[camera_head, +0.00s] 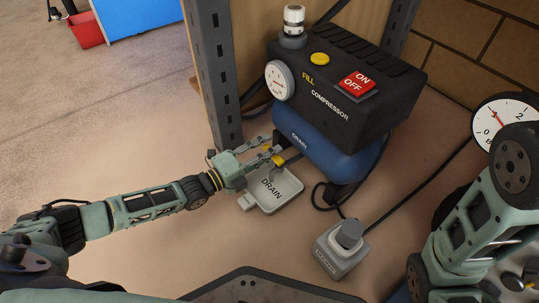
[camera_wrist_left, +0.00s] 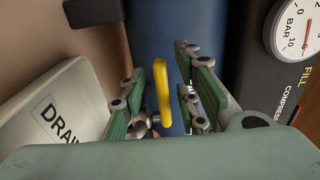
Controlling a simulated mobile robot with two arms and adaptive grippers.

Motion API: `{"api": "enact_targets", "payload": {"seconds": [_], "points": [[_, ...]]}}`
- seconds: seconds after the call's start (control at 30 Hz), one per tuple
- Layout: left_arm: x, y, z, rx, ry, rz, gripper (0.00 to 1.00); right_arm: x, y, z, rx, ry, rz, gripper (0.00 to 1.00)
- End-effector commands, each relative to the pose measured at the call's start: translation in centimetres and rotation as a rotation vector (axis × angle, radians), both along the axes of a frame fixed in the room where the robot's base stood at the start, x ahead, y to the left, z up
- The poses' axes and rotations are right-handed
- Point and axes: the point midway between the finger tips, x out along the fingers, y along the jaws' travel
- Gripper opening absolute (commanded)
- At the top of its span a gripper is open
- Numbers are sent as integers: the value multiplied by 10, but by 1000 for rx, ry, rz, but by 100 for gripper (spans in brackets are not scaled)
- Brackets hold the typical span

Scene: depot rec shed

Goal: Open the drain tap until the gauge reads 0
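The compressor (camera_head: 345,95) is a black unit on a blue tank (camera_head: 325,150) marked DRAIN. The yellow drain tap (camera_head: 267,147) is at the tank's near end, partly hidden by my left gripper (camera_head: 277,150). The fingers are apart; firm contact is not clear. The compressor's round gauge (camera_head: 279,81) also shows in the left wrist view (camera_wrist_left: 303,25), with a red needle; its exact reading is unclear. My right gripper is out of view.
A DRAIN tray (camera_head: 290,196) lies below the tap. A grey metal post (camera_head: 215,75) stands just behind my left gripper. A grey box with a knob (camera_head: 342,250) and dark hoses lie to the right. A larger dial (camera_head: 505,112) is partly hidden by my right arm.

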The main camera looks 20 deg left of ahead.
Motion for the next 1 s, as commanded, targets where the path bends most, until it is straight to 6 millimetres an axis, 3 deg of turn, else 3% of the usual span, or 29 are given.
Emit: {"api": "enact_targets", "payload": {"seconds": [0.37,0.7,1.0], "points": [[5,-6,1,-2,1,-1,30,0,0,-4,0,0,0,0],[5,-5,1,-2,1,-1,1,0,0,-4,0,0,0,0],[5,-5,0,-2,1,-1,0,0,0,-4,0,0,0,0]]}}
